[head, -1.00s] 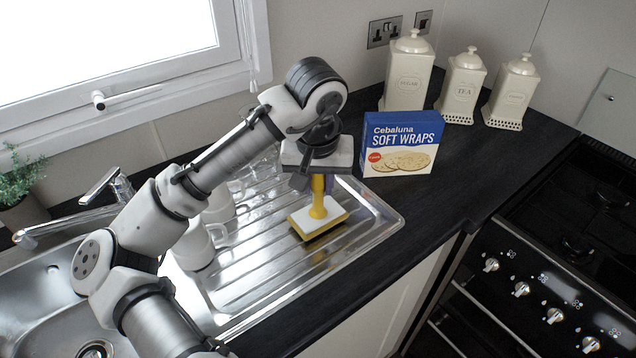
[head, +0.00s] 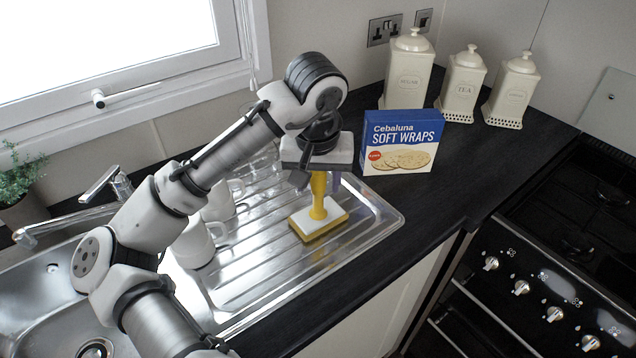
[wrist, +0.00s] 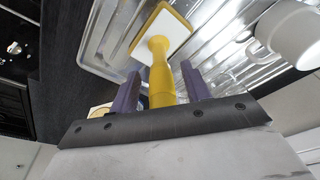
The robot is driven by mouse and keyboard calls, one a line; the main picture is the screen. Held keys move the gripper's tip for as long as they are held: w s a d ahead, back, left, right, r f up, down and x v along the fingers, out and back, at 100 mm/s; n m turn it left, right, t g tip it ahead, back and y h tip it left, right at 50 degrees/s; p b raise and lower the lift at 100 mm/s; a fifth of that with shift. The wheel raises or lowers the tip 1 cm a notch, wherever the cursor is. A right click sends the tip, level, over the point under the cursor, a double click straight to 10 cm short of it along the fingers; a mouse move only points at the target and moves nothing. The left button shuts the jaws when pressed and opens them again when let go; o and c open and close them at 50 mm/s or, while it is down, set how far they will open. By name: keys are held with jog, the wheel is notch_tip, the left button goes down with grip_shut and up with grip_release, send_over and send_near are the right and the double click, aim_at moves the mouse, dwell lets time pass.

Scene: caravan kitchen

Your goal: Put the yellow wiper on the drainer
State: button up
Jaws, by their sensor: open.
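The yellow wiper (head: 318,206) stands upright on the metal drainer (head: 365,207), its white and yellow head down on the ribbed surface and its handle pointing up. My gripper (head: 318,182) is above it, pointing down, with its jaws open around the top of the handle. In the wrist view the wiper's handle (wrist: 161,82) stands between the two purple fingers of my gripper (wrist: 160,88), with a gap visible on each side. The handle's top end is hidden behind the gripper body.
White mugs (head: 196,243) stand on the drainer left of the wiper, one also in the wrist view (wrist: 290,32). A Soft Wraps box (head: 402,142) stands close behind right. The sink (head: 50,290) and tap (head: 75,215) are at left. The drainer's right end is clear.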

notch_tip(320, 180, up, 11)
jog(key=s, duration=0.2)
jog(key=shift+f+b, duration=0.15)
jog(key=shift+b, duration=0.3)
dwell(1.0)
